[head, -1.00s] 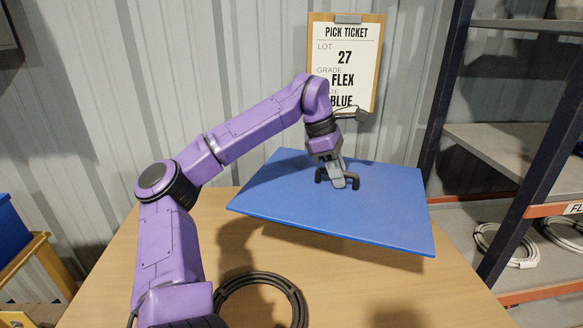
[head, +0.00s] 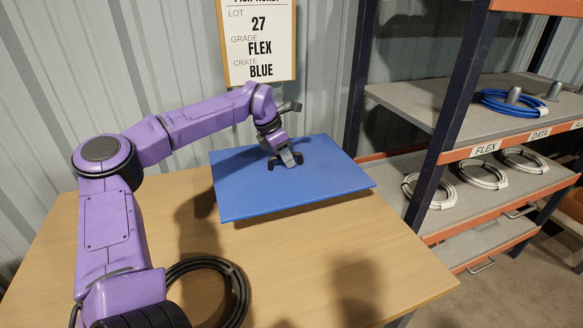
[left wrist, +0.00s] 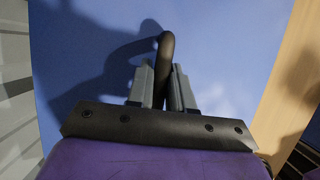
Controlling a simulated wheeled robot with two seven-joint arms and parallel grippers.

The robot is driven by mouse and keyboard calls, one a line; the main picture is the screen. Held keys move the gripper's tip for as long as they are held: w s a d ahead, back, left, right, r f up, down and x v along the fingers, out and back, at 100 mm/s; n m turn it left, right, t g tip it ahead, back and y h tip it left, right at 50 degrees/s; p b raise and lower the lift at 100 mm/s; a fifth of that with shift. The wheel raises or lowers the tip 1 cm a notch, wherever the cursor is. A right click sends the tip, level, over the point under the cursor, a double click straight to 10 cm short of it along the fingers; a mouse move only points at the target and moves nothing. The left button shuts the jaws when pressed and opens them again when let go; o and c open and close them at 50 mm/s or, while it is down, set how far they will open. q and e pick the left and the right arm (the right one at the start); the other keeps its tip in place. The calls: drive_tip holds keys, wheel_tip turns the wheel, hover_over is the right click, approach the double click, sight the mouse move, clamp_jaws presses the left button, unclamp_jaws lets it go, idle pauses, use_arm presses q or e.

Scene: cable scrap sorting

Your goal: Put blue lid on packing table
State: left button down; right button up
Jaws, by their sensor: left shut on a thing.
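The blue lid (head: 300,188) is a flat rectangular panel over the back part of the wooden packing table (head: 290,262). A shadow lies under its near edge, so that edge is a little above the tabletop. In the left wrist view the fingers (left wrist: 169,85) close on the dark handle bar (left wrist: 166,50), with the blue surface (left wrist: 230,50) behind. My right gripper is not in view.
A coil of black cable (head: 236,290) lies on the table at the front left. A shelf rack (head: 440,110) with cable coils stands on the right. A pick ticket (head: 258,45) on the wall reads lot 27, FLEX, BLUE. The table's front right is clear.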

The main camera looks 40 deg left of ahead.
sight(292, 169)
use_arm(q)
drive_tip(key=w+f, duration=0.2)
drive_tip(key=f, duration=0.1)
drive_tip(key=shift+w+a, duration=0.1)
drive_tip(key=shift+w, duration=0.25)
drive_tip(key=shift+f, duration=1.6)
drive_tip(key=c, duration=1)
unclamp_jaws()
drive_tip(key=v, duration=1.2)
